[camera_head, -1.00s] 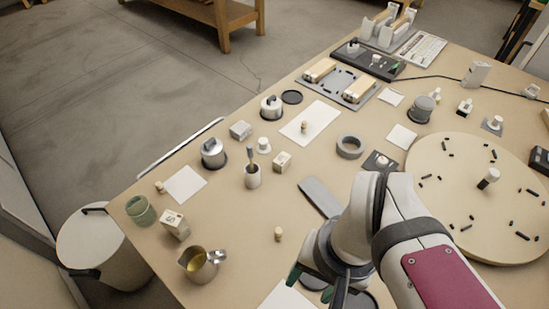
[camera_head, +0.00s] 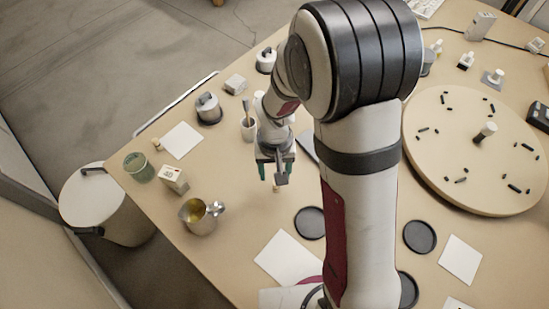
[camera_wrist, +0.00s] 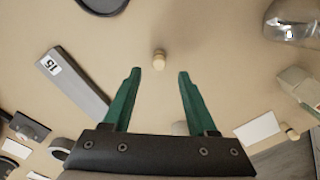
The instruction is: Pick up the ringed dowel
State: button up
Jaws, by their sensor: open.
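A small wooden dowel (camera_head: 276,189) stands on the bench just below my gripper (camera_head: 276,175) in the head view. In the wrist view the same dowel (camera_wrist: 159,60) shows just beyond the fingertips, centred between the two green fingers (camera_wrist: 160,73). A ring on it is too small to make out. My gripper is open, empty and above the dowel, not seen touching it. A second small dowel (camera_head: 156,144) stands beside a white square (camera_head: 181,140) at the left; it also shows in the wrist view (camera_wrist: 292,132).
A metal pitcher (camera_head: 201,218) stands left of the gripper, with a lettered block (camera_head: 174,180) and green jar (camera_head: 139,167) beyond. A flat grey bar (camera_wrist: 75,83) lies nearby. Black discs (camera_head: 309,223) and a white sheet (camera_head: 288,262) lie nearer. A round board (camera_head: 465,190) is at the right.

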jog(key=f, duration=0.5)
jog(key=shift+s+d, duration=0.1)
jog(key=shift+s, duration=0.3)
jog(key=shift+r, duration=0.1)
grip_shut()
